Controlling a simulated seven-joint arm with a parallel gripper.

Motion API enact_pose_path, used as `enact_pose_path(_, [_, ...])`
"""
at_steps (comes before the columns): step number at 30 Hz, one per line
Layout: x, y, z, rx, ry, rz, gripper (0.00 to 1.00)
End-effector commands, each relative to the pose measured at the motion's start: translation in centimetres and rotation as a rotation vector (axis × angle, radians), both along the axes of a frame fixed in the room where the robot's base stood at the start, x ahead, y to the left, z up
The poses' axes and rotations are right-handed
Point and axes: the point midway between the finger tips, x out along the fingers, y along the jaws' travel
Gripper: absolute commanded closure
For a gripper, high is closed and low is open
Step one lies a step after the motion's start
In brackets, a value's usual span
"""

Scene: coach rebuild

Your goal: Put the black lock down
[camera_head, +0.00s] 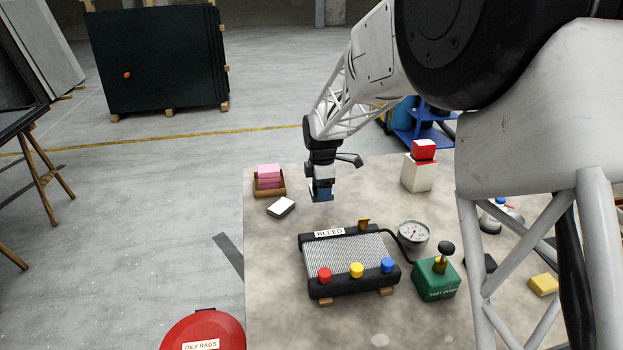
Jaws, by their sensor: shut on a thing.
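My gripper (321,190) points down over the back left part of the worktop. It is shut on a small dark bluish thing (321,196), mostly covered by the fingers. I cannot make out its shape or tell whether it is the black lock. I cannot tell whether it touches the worktop. No black lock can be clearly told apart elsewhere.
The worktop (270,318) holds a wooden tray (256,192) of pink blocks, a white-topped block (281,207), the BLEED panel (345,255), a gauge (413,234), a green TEST PUMP box (436,281) and a white box with a red top (419,173).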

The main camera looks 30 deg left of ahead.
Motion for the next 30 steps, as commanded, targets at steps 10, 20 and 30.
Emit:
enact_pose_path(10, [2.0, 2.0, -0.3, 0.001, -0.001, 0.000, 0.67])
enact_pose_path(20, [5.0, 4.9, -0.7, 0.001, -0.001, 0.000, 0.67])
enact_pose_path(30, [7.9, 7.7, -1.1, 0.001, -0.001, 0.000, 0.67])
